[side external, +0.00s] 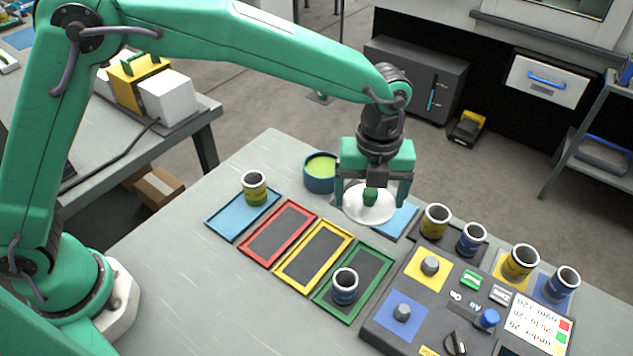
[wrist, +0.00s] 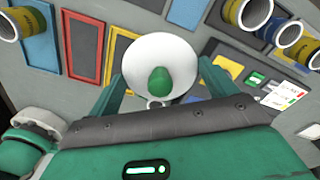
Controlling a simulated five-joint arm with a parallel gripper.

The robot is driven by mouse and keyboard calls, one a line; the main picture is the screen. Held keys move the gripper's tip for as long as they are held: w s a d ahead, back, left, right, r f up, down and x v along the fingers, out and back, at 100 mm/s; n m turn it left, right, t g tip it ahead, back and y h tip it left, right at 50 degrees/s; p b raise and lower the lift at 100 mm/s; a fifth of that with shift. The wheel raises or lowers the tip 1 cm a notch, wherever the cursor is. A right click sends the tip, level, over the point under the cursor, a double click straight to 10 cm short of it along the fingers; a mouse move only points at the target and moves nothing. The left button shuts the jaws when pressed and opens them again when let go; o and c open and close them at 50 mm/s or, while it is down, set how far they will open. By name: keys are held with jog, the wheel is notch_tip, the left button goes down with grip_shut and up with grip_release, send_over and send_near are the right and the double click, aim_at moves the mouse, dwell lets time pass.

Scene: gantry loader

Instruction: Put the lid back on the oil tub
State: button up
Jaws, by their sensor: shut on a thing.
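The oil tub (side external: 320,179) is a round teal tub with yellow-green oil showing in its open top, at the far edge of the table. My gripper (side external: 371,197) points down just right of the tub and is shut on the white round lid (side external: 354,211). The lid has a green knob (side external: 370,195). In the wrist view the lid (wrist: 135,52) shows between and beyond the fingers of my gripper (wrist: 163,84). I cannot tell how high the lid is above the table. The tub is not visible in the wrist view.
A blue mat (side external: 403,222) lies partly behind the lid. Blue, red, yellow and green trays line the table; a yellow can (side external: 255,188) and a blue can (side external: 344,287) stand in two. A control panel (side external: 428,322) with several cans (side external: 436,221) is at the right.

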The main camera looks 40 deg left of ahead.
jog(key=shift+w+a, duration=0.4)
jog(key=shift+a, duration=0.1)
jog(key=w+a+n, duration=0.3)
jog(key=w+a, duration=0.1)
jog(key=a, duration=0.4)
jog(key=w+a+n, duration=0.3)
jog(key=w+a, duration=0.2)
jog(key=a, duration=0.3)
jog(key=shift+d, duration=0.1)
jog(key=shift+s+f, duration=0.1)
jog(key=shift+f, duration=2.95)
jog(key=shift+f, duration=0.2)
jog(key=o, duration=0.8)
